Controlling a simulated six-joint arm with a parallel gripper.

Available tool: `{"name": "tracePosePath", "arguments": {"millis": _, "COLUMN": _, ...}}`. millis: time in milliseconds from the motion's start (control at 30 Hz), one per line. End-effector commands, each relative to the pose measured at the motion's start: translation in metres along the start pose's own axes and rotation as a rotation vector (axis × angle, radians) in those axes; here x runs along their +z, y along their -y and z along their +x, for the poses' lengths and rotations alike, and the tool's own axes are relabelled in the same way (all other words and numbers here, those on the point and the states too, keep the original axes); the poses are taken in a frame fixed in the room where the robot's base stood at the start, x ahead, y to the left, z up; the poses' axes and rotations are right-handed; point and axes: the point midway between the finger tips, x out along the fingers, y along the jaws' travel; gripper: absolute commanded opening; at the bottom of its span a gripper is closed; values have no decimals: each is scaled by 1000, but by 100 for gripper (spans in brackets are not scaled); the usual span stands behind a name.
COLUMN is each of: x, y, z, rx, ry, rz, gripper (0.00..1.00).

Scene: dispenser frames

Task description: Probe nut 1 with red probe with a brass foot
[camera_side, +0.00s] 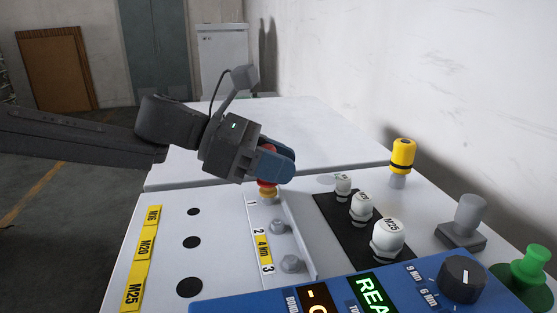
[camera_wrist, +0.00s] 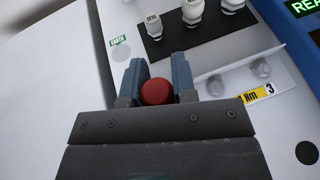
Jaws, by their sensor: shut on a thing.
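My gripper (camera_side: 277,164) is shut on the red probe (camera_wrist: 157,91), with one blue finger on each side of it. In the side view the probe's brass foot (camera_side: 268,190) shows below the fingers, at the 1 mark of the numbered rail (camera_side: 303,240). Nut 1 is hidden under the foot, so I cannot tell whether they touch. Nut 2 (camera_side: 279,227) and nut 3 (camera_side: 291,263) stand bare farther along the rail, nearer the side camera.
White caps, including M25 (camera_side: 388,238), stand on a black strip (camera_side: 335,213) right of the rail. Beyond are a yellow tool (camera_side: 403,153), a grey post (camera_side: 468,215) and a green knob (camera_side: 530,265). A blue console (camera_side: 415,285) fills the front. Left of the rail are open holes.

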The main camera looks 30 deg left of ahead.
Motion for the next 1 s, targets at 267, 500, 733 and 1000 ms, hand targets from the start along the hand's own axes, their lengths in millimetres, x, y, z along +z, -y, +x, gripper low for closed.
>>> {"name": "tracePosePath", "arguments": {"millis": 267, "x": -2, "y": 0, "z": 1, "rx": -1, "ry": -4, "rz": -1, "gripper": 2}}
{"name": "tracePosePath", "arguments": {"millis": 500, "x": -1, "y": 0, "z": 0, "rx": -1, "ry": -5, "rz": -1, "gripper": 2}}
{"name": "tracePosePath", "arguments": {"millis": 733, "x": 17, "y": 0, "z": -7, "rx": -1, "ry": -2, "rz": 1, "gripper": 2}}
{"name": "tracePosePath", "arguments": {"millis": 1000, "x": 41, "y": 0, "z": -17, "rx": 0, "ry": 0, "rz": 1, "gripper": 2}}
